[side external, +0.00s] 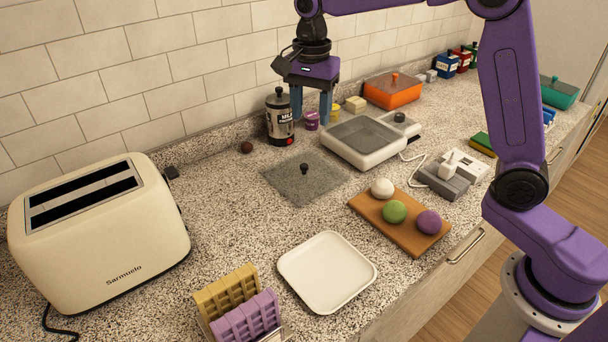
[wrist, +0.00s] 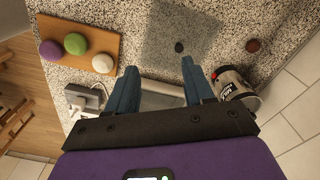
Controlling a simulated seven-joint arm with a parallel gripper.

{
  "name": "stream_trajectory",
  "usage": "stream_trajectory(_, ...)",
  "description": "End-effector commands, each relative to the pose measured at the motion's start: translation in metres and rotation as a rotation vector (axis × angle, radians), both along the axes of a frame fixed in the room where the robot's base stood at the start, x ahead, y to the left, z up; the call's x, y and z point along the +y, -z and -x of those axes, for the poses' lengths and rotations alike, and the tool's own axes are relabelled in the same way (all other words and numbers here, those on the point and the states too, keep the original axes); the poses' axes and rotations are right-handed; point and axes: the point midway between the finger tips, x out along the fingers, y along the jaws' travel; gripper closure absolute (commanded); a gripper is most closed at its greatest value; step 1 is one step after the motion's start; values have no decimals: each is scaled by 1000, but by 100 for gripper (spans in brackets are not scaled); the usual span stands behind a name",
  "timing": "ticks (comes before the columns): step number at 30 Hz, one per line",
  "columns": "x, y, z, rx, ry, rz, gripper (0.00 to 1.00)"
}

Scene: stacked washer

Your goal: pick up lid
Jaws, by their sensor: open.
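A flat, see-through grey lid (side external: 292,182) with a small dark knob (side external: 304,168) lies on the speckled counter, in the middle of the side view. In the wrist view the lid (wrist: 180,22) is at the top, with its knob (wrist: 179,47) just beyond the fingertips and between them in the picture. My gripper (side external: 311,120) is above the counter, higher than the lid and a little behind it. Its blue fingers (wrist: 159,64) are apart with nothing between them. An orange box with its own knobbed top (side external: 393,90) and a teal one (side external: 558,92) stand farther right.
A board (side external: 385,228) with coloured balls, a white plate (side external: 326,264) and a toaster (side external: 100,235) surround the lid. Bare counter lies left of it.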

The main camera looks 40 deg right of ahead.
Motion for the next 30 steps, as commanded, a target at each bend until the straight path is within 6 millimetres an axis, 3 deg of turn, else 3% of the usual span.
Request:
stream_trajectory(3, -10, 0, -29, 2, 212, 0, 48)
stream_trajectory(6, -19, 0, -44, 4, 348, 1, 48)
stream_trajectory(14, -28, 7, -58, 7, 483, 2, 48)
stream_trajectory(30, -29, 102, -57, 9, 481, 3, 48)
